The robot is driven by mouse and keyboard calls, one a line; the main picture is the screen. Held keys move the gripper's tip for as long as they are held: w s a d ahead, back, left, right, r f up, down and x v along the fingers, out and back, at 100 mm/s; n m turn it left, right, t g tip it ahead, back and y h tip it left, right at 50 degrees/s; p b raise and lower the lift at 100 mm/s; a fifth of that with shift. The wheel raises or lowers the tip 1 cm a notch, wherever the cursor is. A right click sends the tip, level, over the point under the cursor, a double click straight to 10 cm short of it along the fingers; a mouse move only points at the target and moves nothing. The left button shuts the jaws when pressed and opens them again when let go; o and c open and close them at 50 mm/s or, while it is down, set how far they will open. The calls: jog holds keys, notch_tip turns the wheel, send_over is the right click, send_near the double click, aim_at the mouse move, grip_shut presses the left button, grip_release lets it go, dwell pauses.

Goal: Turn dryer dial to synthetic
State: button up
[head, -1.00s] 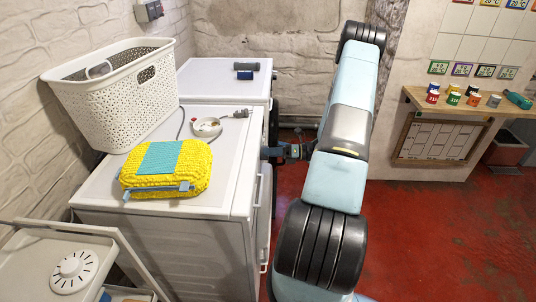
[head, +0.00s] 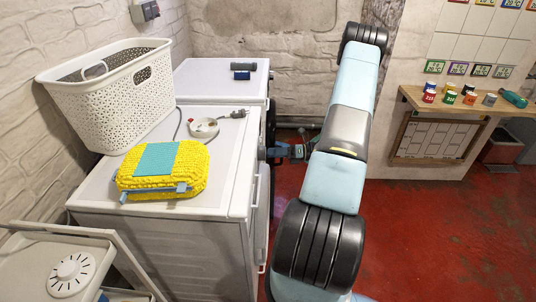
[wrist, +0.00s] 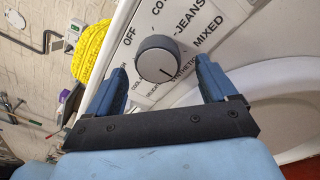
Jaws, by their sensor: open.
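The dryer dial (wrist: 157,58) is a dark grey round knob on the white panel in the wrist view. Contact with the dial cannot be made out.
A trolley (head: 40,258) stands at lower left. Red floor (head: 430,230) is free at right.

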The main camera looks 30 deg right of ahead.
jog(key=v, duration=1.1)
jog(key=shift+d, duration=0.15)
